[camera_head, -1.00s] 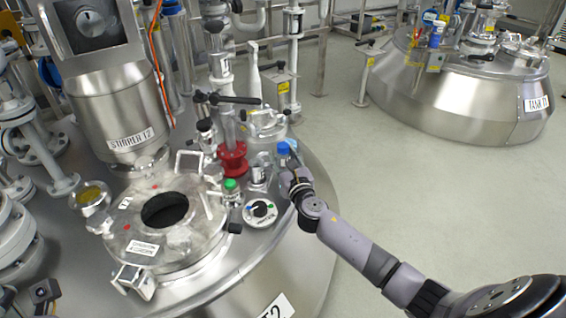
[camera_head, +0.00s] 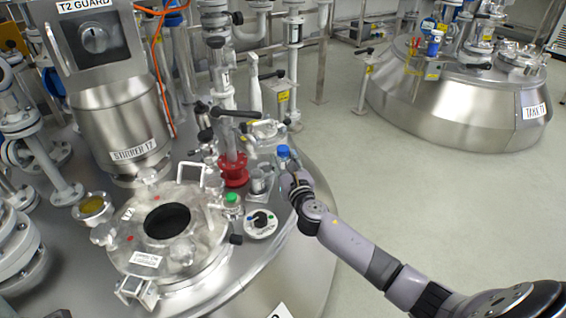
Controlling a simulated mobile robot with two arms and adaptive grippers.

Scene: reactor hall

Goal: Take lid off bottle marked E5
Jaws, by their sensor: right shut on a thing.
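A small clear bottle (camera_head: 284,163) with a blue lid (camera_head: 283,151) stands on the right part of the steel tank top. Its marking is too small to read, so I cannot tell whether it is E5. My right gripper (camera_head: 291,170) is at the bottle's right side, its arm coming in from the lower right. It is shut on the bottle; the fingers are small and partly hidden. A second small bottle with a green lid (camera_head: 231,198) stands nearer, to the left. My left gripper is not in view.
A red-based glass fitting (camera_head: 233,170) and a black-handled valve (camera_head: 235,113) stand left of and behind the blue-lidded bottle. A round dial (camera_head: 261,223) lies in front.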

